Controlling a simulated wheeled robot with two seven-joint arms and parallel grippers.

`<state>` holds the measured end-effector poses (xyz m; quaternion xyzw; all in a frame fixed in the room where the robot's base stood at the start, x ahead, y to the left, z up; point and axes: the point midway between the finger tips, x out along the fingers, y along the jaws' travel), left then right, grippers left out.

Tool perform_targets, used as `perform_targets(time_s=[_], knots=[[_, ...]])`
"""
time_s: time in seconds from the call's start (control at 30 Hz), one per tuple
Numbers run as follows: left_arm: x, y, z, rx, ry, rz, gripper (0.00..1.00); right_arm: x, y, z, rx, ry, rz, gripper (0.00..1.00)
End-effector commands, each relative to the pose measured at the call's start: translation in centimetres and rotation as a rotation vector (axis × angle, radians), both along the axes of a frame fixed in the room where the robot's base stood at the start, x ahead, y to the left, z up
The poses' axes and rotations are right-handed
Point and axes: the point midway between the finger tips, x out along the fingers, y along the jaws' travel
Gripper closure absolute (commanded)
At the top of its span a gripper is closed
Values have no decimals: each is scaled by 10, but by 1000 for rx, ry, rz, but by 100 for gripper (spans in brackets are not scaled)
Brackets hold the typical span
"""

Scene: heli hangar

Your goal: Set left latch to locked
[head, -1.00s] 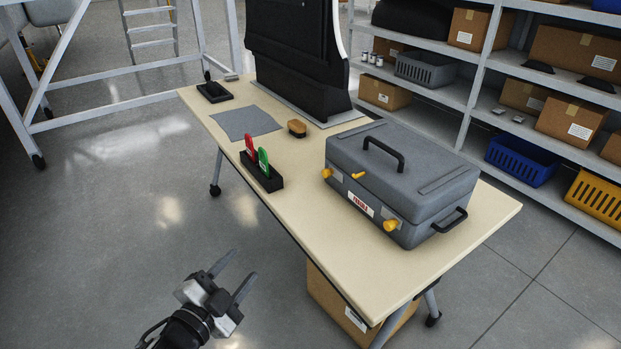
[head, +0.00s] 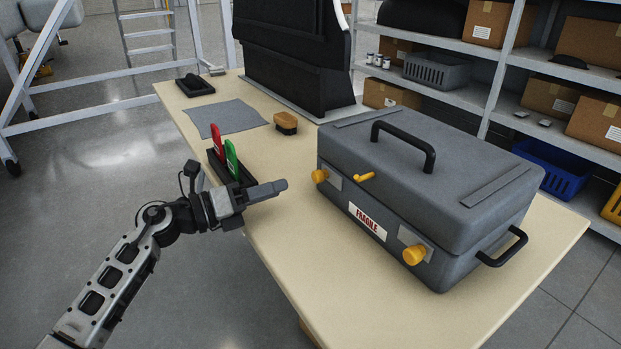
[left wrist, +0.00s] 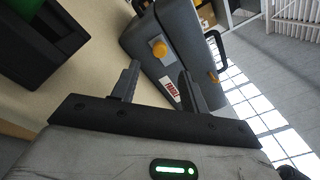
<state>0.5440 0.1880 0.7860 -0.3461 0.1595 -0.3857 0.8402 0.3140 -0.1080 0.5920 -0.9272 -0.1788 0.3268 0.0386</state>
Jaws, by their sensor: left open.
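The grey case (head: 415,180) stands shut on the table, with a black top handle and a "FRAGILE" label on its front. The left latch (head: 320,176) is a yellow knob on a light plate at the left of the front. A second yellow latch (head: 414,254) sits at the right, and a small yellow lever (head: 364,176) lies between them. My left gripper (head: 283,186) is open and empty, in front of the left latch and apart from it. In the left wrist view the left latch (left wrist: 159,49) shows between the two fingers (left wrist: 158,85). My right gripper is not in view.
A black holder (head: 238,174) with a red and a green tag stands just behind my left gripper. A brush (head: 286,122), a grey cloth (head: 228,117) and a black tray (head: 194,87) lie farther back.

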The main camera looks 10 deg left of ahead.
Motion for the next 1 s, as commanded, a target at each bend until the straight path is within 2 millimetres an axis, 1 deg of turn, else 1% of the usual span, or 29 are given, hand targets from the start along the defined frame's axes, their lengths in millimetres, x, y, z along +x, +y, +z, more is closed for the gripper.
perform_targets(time_s=[0.03, 0.2, 0.4, 0.6, 0.83, 0.87, 0.9, 0.97, 1.0], knots=[[8, -10, 2, -3, -3, -1, 55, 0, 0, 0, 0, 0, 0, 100], [31, -37, 0, -6, -1, -1, 55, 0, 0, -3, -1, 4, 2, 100], [50, -58, 0, -5, 0, -1, 55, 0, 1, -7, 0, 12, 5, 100], [56, -66, 0, -2, 1, 0, 55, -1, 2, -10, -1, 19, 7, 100], [56, -66, 0, -2, 1, 1, 55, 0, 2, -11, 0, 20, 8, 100], [56, -66, 0, -2, 1, 1, 58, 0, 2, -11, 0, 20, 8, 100], [56, -66, 0, -2, 1, 1, 69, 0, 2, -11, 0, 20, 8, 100], [56, -66, 0, -2, 1, 1, 86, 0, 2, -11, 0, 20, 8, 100], [56, -66, 0, -2, 1, 1, 97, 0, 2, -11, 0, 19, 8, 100]])
